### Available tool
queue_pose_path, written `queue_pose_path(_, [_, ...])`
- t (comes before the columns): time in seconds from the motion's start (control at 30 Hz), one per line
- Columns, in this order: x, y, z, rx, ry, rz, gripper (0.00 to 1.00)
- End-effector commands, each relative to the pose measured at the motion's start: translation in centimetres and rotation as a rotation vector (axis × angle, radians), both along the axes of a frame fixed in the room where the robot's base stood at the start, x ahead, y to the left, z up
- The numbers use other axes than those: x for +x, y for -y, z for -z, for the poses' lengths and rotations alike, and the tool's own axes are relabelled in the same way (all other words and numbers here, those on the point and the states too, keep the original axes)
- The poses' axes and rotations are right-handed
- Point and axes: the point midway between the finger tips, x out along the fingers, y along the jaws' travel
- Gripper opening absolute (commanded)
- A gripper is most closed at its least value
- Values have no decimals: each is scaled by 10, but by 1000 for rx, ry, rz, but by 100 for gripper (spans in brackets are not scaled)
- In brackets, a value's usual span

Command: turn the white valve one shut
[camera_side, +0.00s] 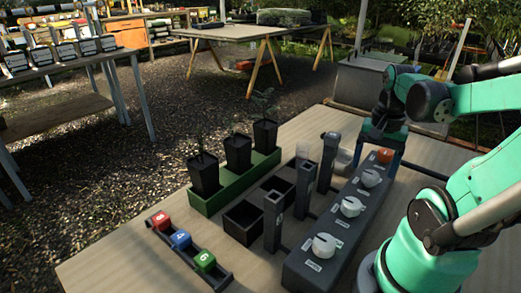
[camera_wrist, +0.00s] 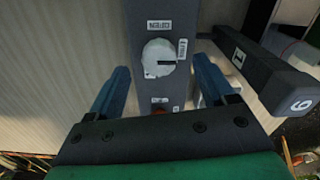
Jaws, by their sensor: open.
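The white valve one knob (camera_wrist: 158,57) sits on a dark grey valve box (camera_wrist: 143,14), with a dark mark on its face pointing right and printed labels around it. My gripper (camera_side: 382,148) hangs over the far end of the box.
Two other white knobs (camera_side: 351,206) (camera_side: 323,245) sit nearer on the box. Grey posts (camera_side: 304,190) stand left of it. Beyond are black pots in a green tray (camera_side: 208,204) and a rack with red, blue and green blocks (camera_side: 181,240).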

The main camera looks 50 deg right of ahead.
Motion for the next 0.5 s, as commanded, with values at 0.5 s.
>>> queue_pose_path(0.5, [-1, -1, -38, 0, 0, 1, 76])
